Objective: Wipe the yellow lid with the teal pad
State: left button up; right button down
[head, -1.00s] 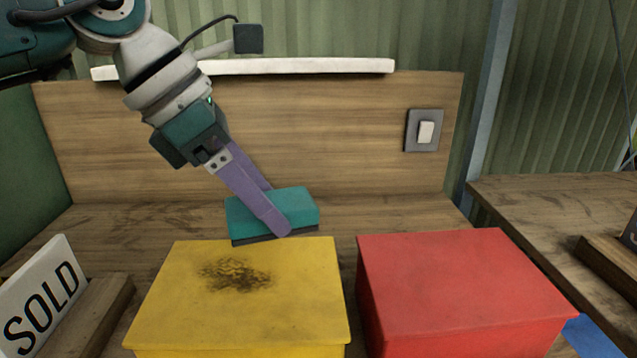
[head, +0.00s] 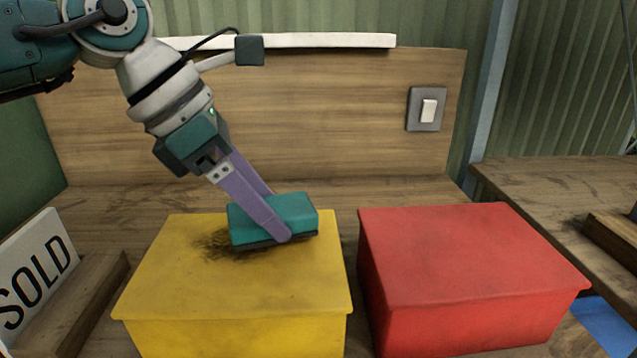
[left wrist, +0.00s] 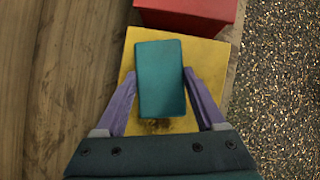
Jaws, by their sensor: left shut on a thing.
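The yellow lid (head: 240,290) tops a box in the lower middle of the head view. A dark smudge (head: 215,244) marks its back half, partly hidden by the pad. The teal pad (head: 290,209) is over the back right part of the lid; I cannot tell whether its dark underside touches it. My left gripper (head: 272,222) is shut on the pad, its purple fingers on either side. In the left wrist view, the pad (left wrist: 160,78) lies between the fingers (left wrist: 160,95) with the yellow lid (left wrist: 215,60) beneath. My right gripper is not in view.
A red box (head: 465,265) stands just right of the yellow one, with a narrow gap. A SOLD sign (head: 38,272) leans at the left on a wooden strip. A wooden panel with a switch (head: 427,110) rises behind.

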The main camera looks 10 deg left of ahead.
aim_at(233, 218)
pick_arm(q)
jog(key=shift+f+b, duration=1)
jog(key=shift+f, duration=0.05)
jog(key=shift+a, duration=0.1)
